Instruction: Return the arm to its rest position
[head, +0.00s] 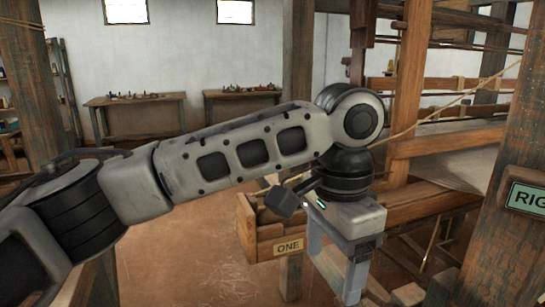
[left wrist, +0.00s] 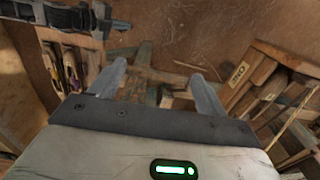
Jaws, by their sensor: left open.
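My left arm (head: 245,150) reaches across the head view from the left and bends down at its wrist. My left gripper (head: 338,285) points downward, in front of and to the right of the wooden box labelled ONE (head: 262,250). Its two fingers stand apart. In the left wrist view the left gripper (left wrist: 159,68) is open, with nothing held between the fingers. Beyond them are wooden pieces and brown floor.
The wooden loom frame (head: 412,90) stands at the right. A post (head: 505,235) with a partly cut-off green sign (head: 530,197) is near the right edge. Benches (head: 135,112) line the back wall. A wooden box (left wrist: 70,62) holding objects is left in the wrist view. Floor (head: 180,260) is open below the arm.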

